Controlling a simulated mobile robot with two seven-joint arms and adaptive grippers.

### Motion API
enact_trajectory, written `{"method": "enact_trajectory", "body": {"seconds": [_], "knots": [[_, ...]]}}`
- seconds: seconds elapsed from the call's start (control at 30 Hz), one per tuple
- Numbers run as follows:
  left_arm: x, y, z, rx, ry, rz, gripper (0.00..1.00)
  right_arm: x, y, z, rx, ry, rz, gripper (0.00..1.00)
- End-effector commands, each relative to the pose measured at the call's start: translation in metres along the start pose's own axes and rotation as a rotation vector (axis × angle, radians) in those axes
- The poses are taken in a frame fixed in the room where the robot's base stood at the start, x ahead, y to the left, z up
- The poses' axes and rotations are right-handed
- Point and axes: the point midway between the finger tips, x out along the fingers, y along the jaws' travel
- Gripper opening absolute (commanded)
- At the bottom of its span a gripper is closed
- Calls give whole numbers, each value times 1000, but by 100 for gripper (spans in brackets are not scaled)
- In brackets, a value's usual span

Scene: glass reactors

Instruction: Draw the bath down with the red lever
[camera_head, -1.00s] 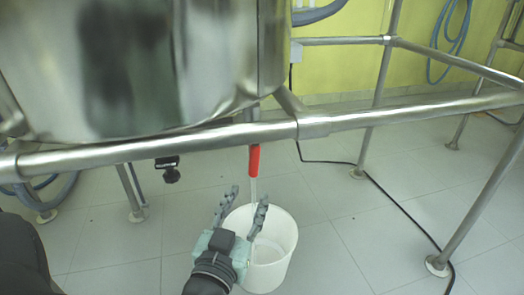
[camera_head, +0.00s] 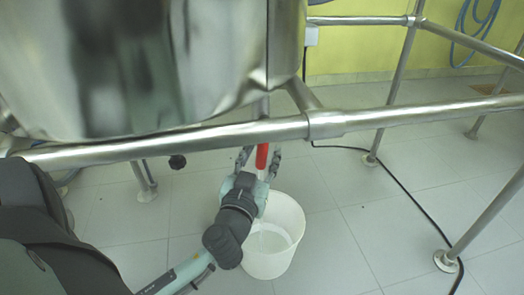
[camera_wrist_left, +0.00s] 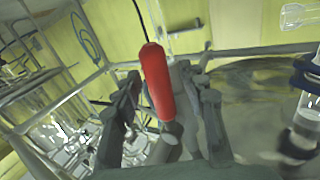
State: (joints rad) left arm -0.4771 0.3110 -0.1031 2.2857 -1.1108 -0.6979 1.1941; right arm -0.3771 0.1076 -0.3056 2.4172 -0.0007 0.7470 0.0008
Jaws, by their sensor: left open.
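The red lever (camera_head: 262,156) hangs under the steel vessel (camera_head: 150,60), just below the front rail. It also shows in the left wrist view (camera_wrist_left: 156,82), upright and slightly tilted. My left gripper (camera_head: 259,158) is open, with one finger on each side of the lever. In the left wrist view the fingers (camera_wrist_left: 165,105) flank the lever, with a gap at the left finger; whether the right finger touches it I cannot tell. A white bucket (camera_head: 287,212) stands on the floor below, with liquid in it. My right gripper is not in view.
A steel rail (camera_head: 400,115) runs across in front of the vessel, just above my gripper. Frame legs (camera_head: 395,80) stand at the right. A black cable (camera_head: 400,185) lies on the tiled floor. Open floor (camera_head: 345,240) lies right of the bucket.

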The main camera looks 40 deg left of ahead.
Motion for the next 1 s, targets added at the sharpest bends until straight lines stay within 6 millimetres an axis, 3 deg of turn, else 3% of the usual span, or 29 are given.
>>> {"method": "enact_trajectory", "body": {"seconds": [0.23, 0.57, 1.0], "knots": [[1, 0, 0, 0, 0, 0, 42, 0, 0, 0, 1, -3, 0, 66], [1, 0, 0, 0, 0, 0, 1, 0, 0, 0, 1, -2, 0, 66], [1, 0, 0, 1, -1, 0, 0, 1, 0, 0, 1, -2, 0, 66]]}}
